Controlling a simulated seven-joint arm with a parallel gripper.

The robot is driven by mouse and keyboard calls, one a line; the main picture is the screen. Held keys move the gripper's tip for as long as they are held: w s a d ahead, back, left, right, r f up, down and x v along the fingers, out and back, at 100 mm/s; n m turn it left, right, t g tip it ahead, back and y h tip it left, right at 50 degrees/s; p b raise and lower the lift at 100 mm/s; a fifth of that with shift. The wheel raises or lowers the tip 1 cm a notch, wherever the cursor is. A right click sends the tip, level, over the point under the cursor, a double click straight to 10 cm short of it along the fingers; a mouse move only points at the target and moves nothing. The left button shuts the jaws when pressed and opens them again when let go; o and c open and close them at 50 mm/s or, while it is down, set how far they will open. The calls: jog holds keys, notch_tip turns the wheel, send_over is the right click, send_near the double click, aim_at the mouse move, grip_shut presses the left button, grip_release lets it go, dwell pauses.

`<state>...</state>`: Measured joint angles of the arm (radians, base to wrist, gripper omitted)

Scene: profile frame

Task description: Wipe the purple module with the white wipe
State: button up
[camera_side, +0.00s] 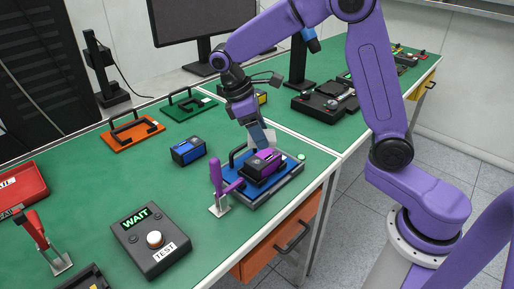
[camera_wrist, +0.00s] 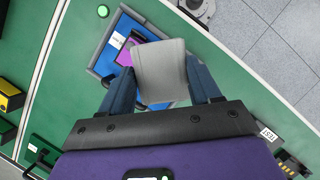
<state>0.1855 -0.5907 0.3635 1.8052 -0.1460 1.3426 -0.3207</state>
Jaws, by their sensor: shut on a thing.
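The purple module (camera_side: 262,162) sits on the blue plate of a grey-edged fixture (camera_side: 287,181) near the table's front edge. In the wrist view the module (camera_wrist: 125,58) is partly hidden behind the white wipe (camera_wrist: 162,70). My gripper (camera_side: 262,137) is shut on the wipe, which spans its two blue fingers in the wrist view. In the side view the wipe (camera_side: 254,137) shows just behind the fingers, directly above the module. I cannot tell whether the wipe touches the module.
A purple toggle clamp (camera_side: 221,180) stands at the fixture's left corner, and a black handle rises behind the module. A blue module (camera_side: 188,151) lies to the left. A box with a WAIT display (camera_side: 150,240) is in front. Orange (camera_side: 132,133) and green frames lie at the back.

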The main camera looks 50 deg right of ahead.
jog(key=shift+d+f, duration=0.15)
send_over(265, 166)
jog(key=w, duration=0.1)
jog(key=shift+a+f, duration=0.25)
jog(key=shift+f, duration=1.3)
jog(key=shift+a+f, duration=0.2)
jog(key=shift+f, duration=1.35)
jog(key=shift+w+f, duration=0.35)
jog(key=shift+f, duration=0.4)
jog(key=shift+c, duration=0.4)
jog(key=shift+w, duration=1.8)
jog(key=shift+s+f, duration=0.1)
jog(key=shift+s, duration=2.1)
jog(key=shift+w+r, duration=0.15)
jog(key=shift+r, duration=3.95)
